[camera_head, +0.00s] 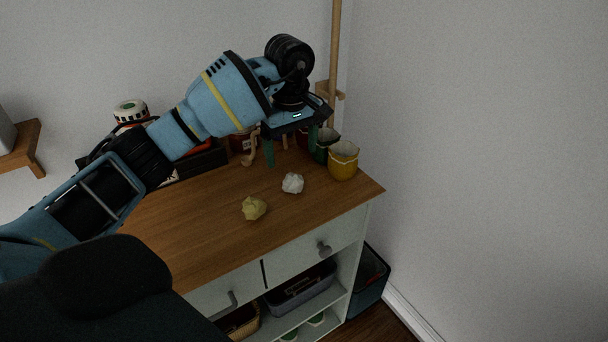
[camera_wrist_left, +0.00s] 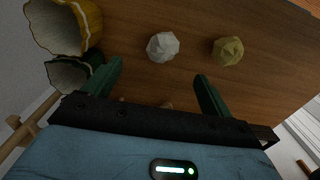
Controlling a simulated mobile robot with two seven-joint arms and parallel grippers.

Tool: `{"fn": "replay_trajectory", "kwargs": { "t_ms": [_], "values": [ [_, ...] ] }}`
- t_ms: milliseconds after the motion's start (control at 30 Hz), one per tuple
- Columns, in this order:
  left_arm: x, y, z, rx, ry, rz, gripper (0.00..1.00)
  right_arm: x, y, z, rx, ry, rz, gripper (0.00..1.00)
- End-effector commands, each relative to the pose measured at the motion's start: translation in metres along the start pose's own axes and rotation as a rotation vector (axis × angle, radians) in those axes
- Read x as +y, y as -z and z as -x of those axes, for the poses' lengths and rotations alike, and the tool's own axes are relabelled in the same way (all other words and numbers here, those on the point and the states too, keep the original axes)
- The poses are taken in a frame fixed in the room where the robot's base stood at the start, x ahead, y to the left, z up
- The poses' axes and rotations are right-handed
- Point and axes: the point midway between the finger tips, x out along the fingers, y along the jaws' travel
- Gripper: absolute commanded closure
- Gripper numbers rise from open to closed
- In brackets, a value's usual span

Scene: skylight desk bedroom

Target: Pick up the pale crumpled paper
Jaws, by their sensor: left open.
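The pale crumpled paper (camera_head: 293,183) is a small white ball lying on the wooden desk top (camera_head: 200,222). A yellowish crumpled paper (camera_head: 254,208) lies nearer the front, to its left. My left gripper (camera_head: 290,152) is open above the desk, behind the pale paper, fingers pointing down. In the left wrist view the pale paper (camera_wrist_left: 163,47) sits beyond the open fingertips (camera_wrist_left: 160,70), apart from both, roughly in line with the gap. The yellowish paper (camera_wrist_left: 228,51) shows to its right. My right gripper is not in view.
A yellow pot (camera_head: 343,161) and a dark green pot (camera_head: 326,146) stand at the desk's right rear, close to my left gripper. A dark tray (camera_head: 202,160) is at the back under my arm. A wooden pole (camera_head: 334,65) rises behind. The front desk top is clear.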

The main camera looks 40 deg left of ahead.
Motion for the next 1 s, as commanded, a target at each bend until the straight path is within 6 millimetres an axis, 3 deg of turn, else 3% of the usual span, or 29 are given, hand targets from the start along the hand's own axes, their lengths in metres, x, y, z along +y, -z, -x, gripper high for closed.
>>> {"fn": "replay_trajectory", "kwargs": {
  "t_ms": [233, 400, 567, 1000],
  "values": [
    [0.0, -0.001, -0.01, -0.001, 0.001, 0.0, 0.15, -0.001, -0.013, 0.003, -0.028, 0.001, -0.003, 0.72],
    [0.0, -0.001, -0.026, -0.002, 0.001, 0.0, 0.15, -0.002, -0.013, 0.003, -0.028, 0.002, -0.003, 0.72],
    [0.001, -0.002, -0.028, -0.002, -0.001, 0.0, 0.15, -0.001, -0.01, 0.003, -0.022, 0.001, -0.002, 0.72],
    [0.002, -0.007, -0.076, -0.002, -0.002, -0.001, 0.15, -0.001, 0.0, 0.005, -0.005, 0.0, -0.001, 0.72]
  ]
}}
